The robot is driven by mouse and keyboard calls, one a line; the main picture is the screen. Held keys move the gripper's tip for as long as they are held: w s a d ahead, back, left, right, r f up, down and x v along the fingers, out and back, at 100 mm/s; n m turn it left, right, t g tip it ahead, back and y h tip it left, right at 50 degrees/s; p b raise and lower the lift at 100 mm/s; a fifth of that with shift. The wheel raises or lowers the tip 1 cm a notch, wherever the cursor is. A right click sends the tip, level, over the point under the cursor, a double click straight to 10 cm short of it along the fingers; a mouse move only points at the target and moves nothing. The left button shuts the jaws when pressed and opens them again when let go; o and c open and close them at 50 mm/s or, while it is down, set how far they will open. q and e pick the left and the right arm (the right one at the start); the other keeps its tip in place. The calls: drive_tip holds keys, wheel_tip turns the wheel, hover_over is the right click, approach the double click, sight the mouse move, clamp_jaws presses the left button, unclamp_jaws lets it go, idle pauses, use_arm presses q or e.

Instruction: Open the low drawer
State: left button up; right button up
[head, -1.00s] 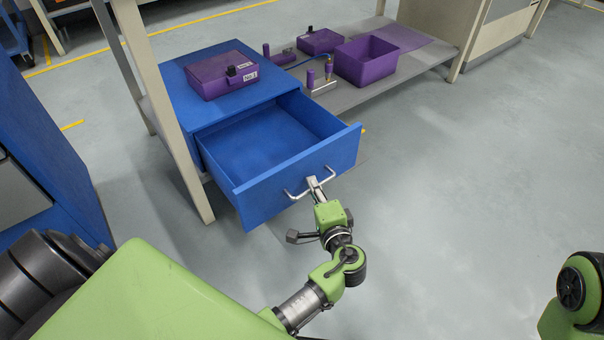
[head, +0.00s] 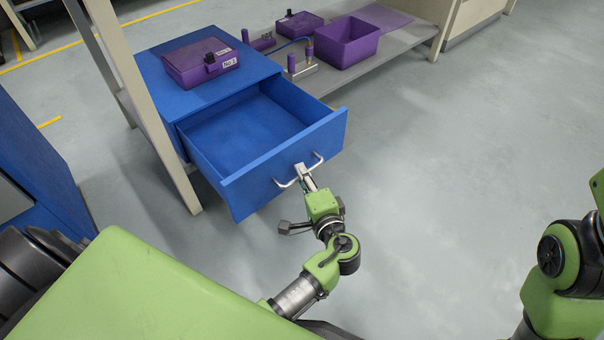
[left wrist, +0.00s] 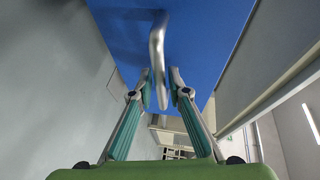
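The low drawer (head: 240,133) of the blue cabinet (head: 215,95) is pulled well out, and its inside is empty. Its blue front (head: 258,187) carries a silver bar handle (head: 283,184). My left gripper (head: 302,171) is at the middle of this handle. In the left wrist view the handle (left wrist: 157,50) runs between the two fingers (left wrist: 158,80), whose tips close in on both its sides. My right gripper is out of view; only part of my right arm shows at the right edge.
A purple box (head: 200,62) lies on the cabinet top. A purple bin (head: 346,45), another purple box (head: 299,24) and small purple-handled items stand on the grey shelf (head: 400,42). A table leg (head: 150,120) stands close left of the drawer. The floor (head: 430,180) at right is clear.

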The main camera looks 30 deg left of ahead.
use_arm(q)
drive_tip(key=v, duration=0.6)
drive_tip(key=shift+s+d, duration=0.25)
drive_tip(key=shift+s, duration=0.05)
